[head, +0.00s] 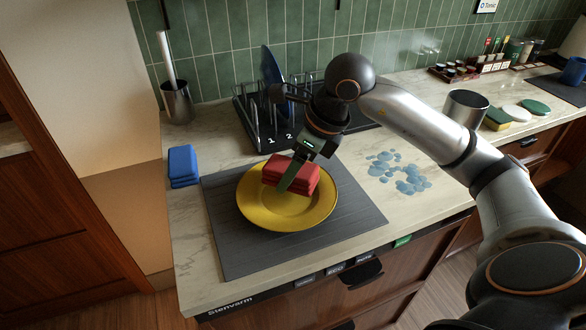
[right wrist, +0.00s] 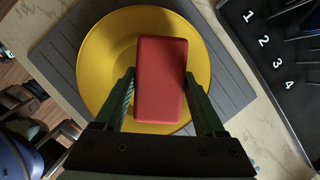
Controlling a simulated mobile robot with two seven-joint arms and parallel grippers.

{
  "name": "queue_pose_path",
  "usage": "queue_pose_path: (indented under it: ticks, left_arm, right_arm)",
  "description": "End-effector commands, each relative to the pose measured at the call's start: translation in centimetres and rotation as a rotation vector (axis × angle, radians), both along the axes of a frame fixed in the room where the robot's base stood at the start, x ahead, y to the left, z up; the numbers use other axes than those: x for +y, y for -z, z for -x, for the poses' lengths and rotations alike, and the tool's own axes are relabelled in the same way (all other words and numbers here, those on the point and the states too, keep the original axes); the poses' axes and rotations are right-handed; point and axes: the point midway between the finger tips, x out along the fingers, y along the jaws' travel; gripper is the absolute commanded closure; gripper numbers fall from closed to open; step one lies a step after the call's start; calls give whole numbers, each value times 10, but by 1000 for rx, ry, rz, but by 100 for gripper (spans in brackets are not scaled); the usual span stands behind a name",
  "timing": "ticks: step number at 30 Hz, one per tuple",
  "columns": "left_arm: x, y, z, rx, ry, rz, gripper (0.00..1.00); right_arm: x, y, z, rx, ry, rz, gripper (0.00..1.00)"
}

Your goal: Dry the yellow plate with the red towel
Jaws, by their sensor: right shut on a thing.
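The yellow plate (head: 262,215) lies on a dark grey mat on the counter; it also shows in the right wrist view (right wrist: 100,62). The folded red towel (head: 300,178) is over the plate's upper part, and in the right wrist view it (right wrist: 160,75) covers the plate's middle. My right gripper (head: 292,178) is shut on the towel, with one finger on each side of it. I cannot tell whether the towel touches the plate. My left gripper is not in view.
The grey mat (head: 235,260) has bare room around the plate. A folded blue towel (head: 183,165) lies to its left. A black rack (head: 262,135) with numbered slots and a blue plate (head: 272,75) stands behind. Wet blue spots (head: 405,178) mark the counter at right. A metal pot (head: 465,108) stands beyond.

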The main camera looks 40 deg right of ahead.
Motion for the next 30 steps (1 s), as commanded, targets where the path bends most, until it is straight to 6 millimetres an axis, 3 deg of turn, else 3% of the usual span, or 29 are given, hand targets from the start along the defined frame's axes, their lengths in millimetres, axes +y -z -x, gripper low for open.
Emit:
queue_pose_path:
  ticks: [1, 4, 13, 21, 30]
  left_arm:
    - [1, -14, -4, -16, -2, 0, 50]
    - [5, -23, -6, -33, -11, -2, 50]
    - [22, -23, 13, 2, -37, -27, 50]
    - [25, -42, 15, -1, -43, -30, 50]
    - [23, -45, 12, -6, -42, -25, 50]
  right_arm:
    - [0, -12, 0, -2, 0, 0, 73]
    - [0, -22, 0, -1, 0, 0, 73]
    - [0, -52, 0, -2, 2, 1, 73]
    - [0, -77, 0, 1, 1, 1, 73]
    - [0, -77, 0, 1, 1, 0, 73]
